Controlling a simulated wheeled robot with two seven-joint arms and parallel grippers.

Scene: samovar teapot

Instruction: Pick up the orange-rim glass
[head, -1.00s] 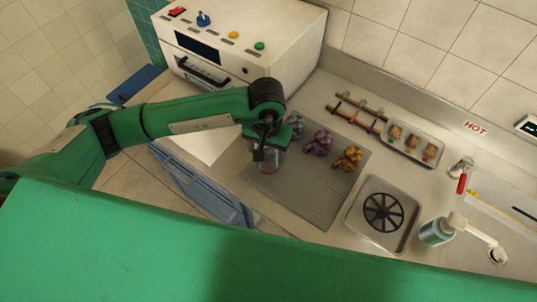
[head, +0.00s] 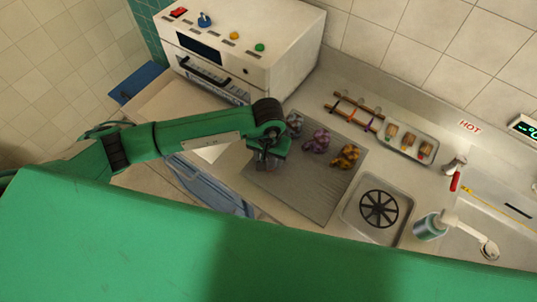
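My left gripper (head: 266,158) points down over the near-left part of the grey mat (head: 315,190). A clear glass (head: 272,166) stands upright at its fingers and is mostly hidden by the gripper and wrist. The glass's rim colour cannot be made out, and whether the fingers touch it is hidden. My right gripper is not in view.
Grey, purple (head: 317,141) and orange-yellow (head: 346,156) lumpy objects stand on the mat close to the gripper. Behind are a rack with coloured strips (head: 352,113) and a tray of small items (head: 408,143). A white oven-like appliance (head: 245,45) stands behind the arm.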

